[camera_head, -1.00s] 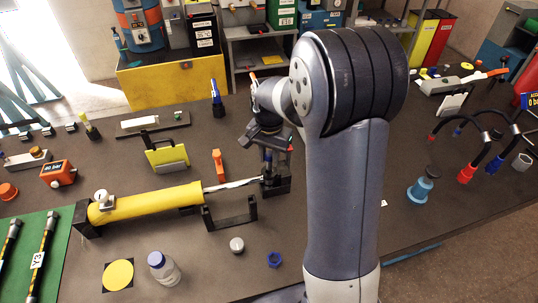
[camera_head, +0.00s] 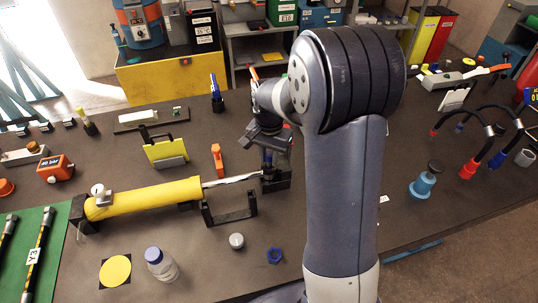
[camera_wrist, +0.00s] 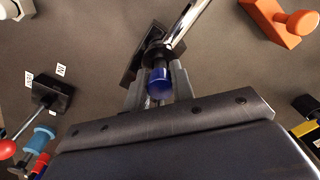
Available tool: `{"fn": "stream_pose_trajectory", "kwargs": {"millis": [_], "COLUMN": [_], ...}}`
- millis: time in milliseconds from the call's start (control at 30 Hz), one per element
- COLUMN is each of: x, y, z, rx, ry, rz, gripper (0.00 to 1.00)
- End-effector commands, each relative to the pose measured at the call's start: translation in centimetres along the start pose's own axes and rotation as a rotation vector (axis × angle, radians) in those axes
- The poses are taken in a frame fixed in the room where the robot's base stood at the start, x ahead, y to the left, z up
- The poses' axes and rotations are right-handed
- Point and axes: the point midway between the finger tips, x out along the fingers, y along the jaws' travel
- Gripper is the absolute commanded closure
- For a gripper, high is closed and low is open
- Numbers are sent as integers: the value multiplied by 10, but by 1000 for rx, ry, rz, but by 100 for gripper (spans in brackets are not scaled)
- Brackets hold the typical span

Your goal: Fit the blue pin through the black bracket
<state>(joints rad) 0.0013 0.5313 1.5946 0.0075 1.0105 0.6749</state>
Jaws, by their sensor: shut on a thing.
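My gripper (camera_wrist: 159,88) is shut on the blue pin (camera_wrist: 160,82), with a grey finger on each side of it. In the wrist view the pin's blue end lies in front of the dark rod eye at the end of the chrome rod (camera_wrist: 187,22). The black bracket (camera_wrist: 131,66) shows behind, partly covered by the rod eye and fingers. In the head view my gripper (camera_head: 270,160) points down at the black bracket (camera_head: 283,181), at the right end of the rod. The pin is hard to make out there. How deep it sits is hidden.
The yellow cylinder (camera_head: 150,198) lies left of the bracket, its rod over a black U-shaped support (camera_head: 230,216). An orange part (camera_head: 217,158) stands behind the rod. A blue ring (camera_head: 274,256), a grey cap (camera_head: 236,241) and a bottle (camera_head: 162,266) are in front.

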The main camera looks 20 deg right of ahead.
Motion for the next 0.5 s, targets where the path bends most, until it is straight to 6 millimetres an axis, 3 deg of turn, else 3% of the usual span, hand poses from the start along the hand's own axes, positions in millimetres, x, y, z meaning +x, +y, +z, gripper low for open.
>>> {"fn": "stream_pose_trajectory", "kwargs": {"millis": [500], "x": [14], "y": [0], "z": [0], "rx": [0], "ry": [0], "rz": [0], "gripper": [99]}}
